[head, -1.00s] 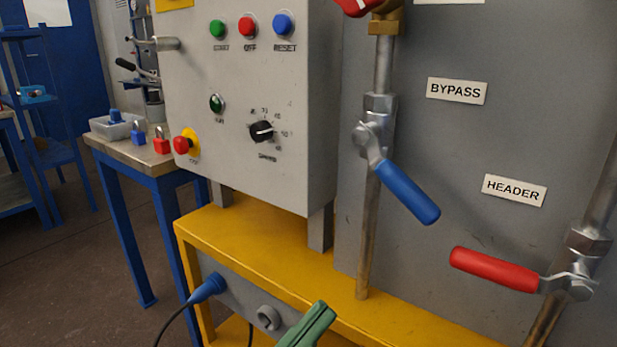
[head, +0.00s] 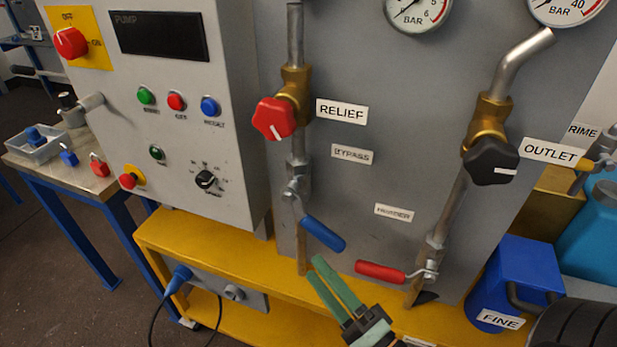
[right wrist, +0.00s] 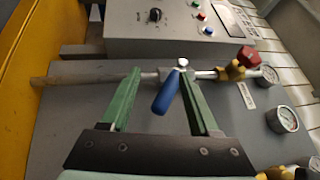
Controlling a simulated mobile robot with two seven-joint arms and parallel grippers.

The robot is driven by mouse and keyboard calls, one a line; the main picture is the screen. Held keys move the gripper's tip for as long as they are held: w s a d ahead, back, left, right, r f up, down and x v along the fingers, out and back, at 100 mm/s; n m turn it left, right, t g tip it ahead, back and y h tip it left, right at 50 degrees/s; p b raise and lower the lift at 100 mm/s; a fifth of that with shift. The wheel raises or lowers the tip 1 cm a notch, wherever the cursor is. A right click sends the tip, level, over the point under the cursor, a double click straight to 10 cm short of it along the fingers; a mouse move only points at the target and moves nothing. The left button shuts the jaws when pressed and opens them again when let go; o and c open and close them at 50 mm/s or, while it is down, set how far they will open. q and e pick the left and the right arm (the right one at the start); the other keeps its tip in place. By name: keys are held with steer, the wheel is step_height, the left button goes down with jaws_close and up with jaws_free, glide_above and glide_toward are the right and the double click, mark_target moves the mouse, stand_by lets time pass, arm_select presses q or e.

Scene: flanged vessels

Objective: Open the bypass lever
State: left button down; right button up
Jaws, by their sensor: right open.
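The bypass lever (head: 323,233) has a blue handle on a silver valve (head: 297,188) in the pipe below the BYPASS label (head: 352,154). The handle slants down and right, away from the pipe line. My right gripper (head: 317,268) has green fingers and is open and empty, just below the handle in the head view. In the right wrist view the blue handle (right wrist: 167,92) shows between the spread fingers (right wrist: 160,76); I see no contact, and cannot tell the depth gap. My left gripper is not in view.
A red lever (head: 381,271) by the HEADER label lies right of the gripper. A red RELIEF knob (head: 273,118) is above the bypass valve, and a black OUTLET knob (head: 490,162) is at right. A yellow bench (head: 210,246) runs below. The control box (head: 185,120) stands left.

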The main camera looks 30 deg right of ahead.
mark_target(312, 223)
steer(key=s+d+r+m+g+h+p, duration=0.2)
steer(key=s+d+r+m+h+p, duration=0.15)
steer(key=m+p, duration=0.65)
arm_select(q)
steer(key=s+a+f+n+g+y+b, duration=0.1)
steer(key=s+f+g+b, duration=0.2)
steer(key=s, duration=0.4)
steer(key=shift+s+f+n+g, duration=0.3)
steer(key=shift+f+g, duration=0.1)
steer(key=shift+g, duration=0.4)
arm_select(e)
steer(key=w+f+m, duration=0.1)
steer(key=w, duration=1.1)
steer(key=shift+d, duration=0.25)
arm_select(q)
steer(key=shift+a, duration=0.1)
arm_select(e)
jaws_close()
